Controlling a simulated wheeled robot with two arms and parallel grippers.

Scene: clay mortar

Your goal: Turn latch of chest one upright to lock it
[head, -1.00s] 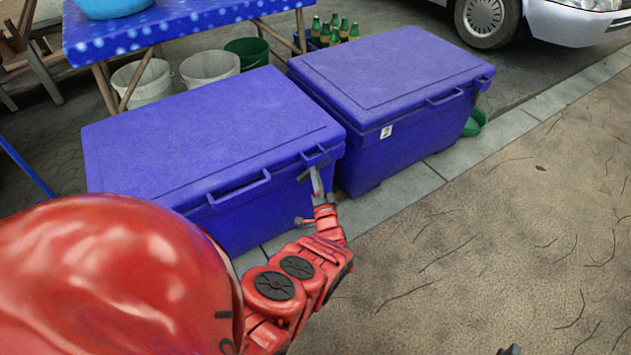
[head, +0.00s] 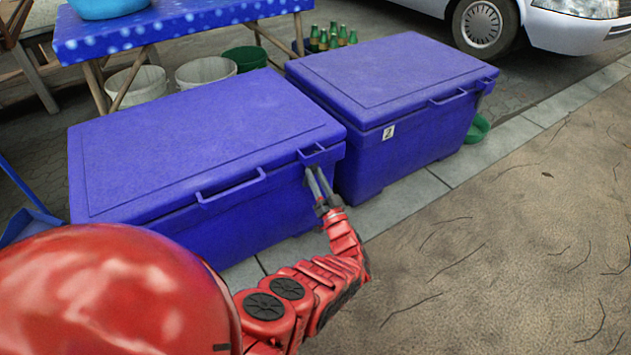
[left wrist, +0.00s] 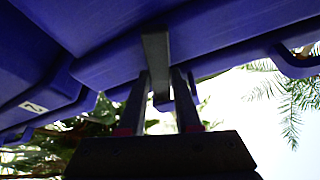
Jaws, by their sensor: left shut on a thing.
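The left blue chest (head: 200,135) stands with its lid down. A dark grey latch is at the upper corner of its right end, mostly hidden by my fingers in the head view. My left gripper (head: 314,174) reaches up to that corner from below. In the left wrist view the latch (left wrist: 156,50) is a grey bar against the blue chest, with its lower end between the fingers of my left gripper (left wrist: 159,78). The gripper is shut on the latch. The latch's exact angle is hard to tell. My right gripper is out of view.
A second blue chest (head: 400,95), labelled 2, stands close on the right. Behind are a blue-topped table (head: 180,22), buckets (head: 205,72) and green bottles (head: 333,36). A white car (head: 560,25) is at the top right.

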